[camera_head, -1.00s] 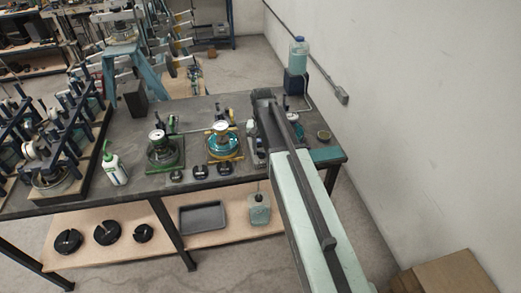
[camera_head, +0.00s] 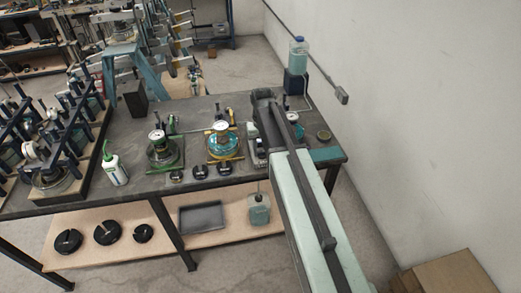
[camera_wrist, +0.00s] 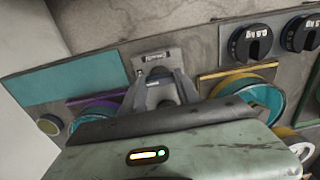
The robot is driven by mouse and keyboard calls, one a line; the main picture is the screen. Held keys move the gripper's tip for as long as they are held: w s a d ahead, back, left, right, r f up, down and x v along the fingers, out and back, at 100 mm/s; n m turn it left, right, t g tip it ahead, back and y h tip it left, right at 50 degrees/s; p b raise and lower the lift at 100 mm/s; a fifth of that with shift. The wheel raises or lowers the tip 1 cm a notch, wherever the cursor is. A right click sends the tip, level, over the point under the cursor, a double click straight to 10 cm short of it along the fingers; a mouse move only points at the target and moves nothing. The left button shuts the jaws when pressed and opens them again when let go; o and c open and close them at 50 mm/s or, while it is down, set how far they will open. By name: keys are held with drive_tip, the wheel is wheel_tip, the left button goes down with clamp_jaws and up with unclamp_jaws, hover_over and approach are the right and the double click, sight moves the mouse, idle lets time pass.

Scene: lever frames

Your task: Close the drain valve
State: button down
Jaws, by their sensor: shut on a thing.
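My gripper (camera_wrist: 165,88) shows in the wrist view, low over the bench and shut on a small grey part beside a light label plate (camera_wrist: 157,60). The jaws cover most of this part. It appears to be the drain valve's handle, but its exact position cannot be read. In the head view, my arm hides the jaws and most of the spot at the bench's right part. A pale fitting (camera_head: 258,155) shows just left of the arm there.
A yellow-edged station with a teal bowl (camera_head: 222,142) stands left of my arm. A green station (camera_head: 163,155) is farther left. Black weights (camera_wrist: 252,42) lie near the bench edge. A purple mat (camera_wrist: 95,102) is close on the other side. A wall bounds the right.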

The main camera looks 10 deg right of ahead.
drive_tip(key=shift+w, duration=0.1)
drive_tip(key=c, duration=0.9)
unclamp_jaws()
wheel_tip(320, 180, up, 8)
drive_tip(key=p, duration=0.8)
drive_tip(key=shift+f, duration=0.1)
